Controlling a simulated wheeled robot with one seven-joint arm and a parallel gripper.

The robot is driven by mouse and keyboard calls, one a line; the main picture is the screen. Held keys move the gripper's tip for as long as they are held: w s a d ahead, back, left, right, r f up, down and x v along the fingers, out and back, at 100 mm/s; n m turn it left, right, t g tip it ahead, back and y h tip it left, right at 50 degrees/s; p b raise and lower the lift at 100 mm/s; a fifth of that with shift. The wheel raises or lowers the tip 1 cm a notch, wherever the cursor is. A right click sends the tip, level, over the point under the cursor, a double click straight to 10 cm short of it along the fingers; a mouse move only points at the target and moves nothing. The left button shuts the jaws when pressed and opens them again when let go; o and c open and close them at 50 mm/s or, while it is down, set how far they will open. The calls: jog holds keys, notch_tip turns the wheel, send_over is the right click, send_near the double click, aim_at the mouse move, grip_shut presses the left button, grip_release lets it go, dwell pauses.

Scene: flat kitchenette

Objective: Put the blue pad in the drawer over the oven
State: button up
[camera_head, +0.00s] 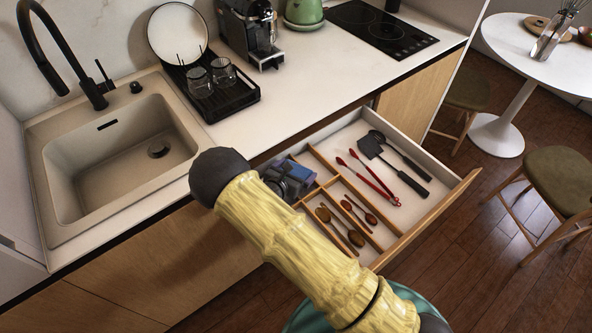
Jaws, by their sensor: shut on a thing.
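The drawer (434,219) under the counter is pulled open and shows a wooden divider with several compartments. My gripper (287,182) is at the drawer's left rear part, partly hidden behind my arm. It is shut on the blue pad (298,168), whose blue surface shows just beyond the grey fingers. The pad is over or inside the left rear compartment; I cannot tell whether it touches the bottom. No oven can be made out below the drawer from here.
Wooden spoons (345,232), red-handled tongs (375,182) and black utensils (398,160) lie in the drawer. Above are a sink (60,170), a drying rack (232,106) with glasses, a coffee machine (248,30) and a hob (385,30). A stool (555,180) stands right.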

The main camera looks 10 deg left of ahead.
jog(key=o, duration=0.7)
jog(key=shift+f, duration=0.1)
jog(key=shift+c, duration=0.2)
jog(key=shift+r+p, duration=0.5)
jog(key=shift+r, duration=0.05)
jog(key=b+v, duration=0.1)
jog(key=v, duration=1.1)
jog(key=shift+b, duration=0.4)
jog(key=shift+f, duration=0.1)
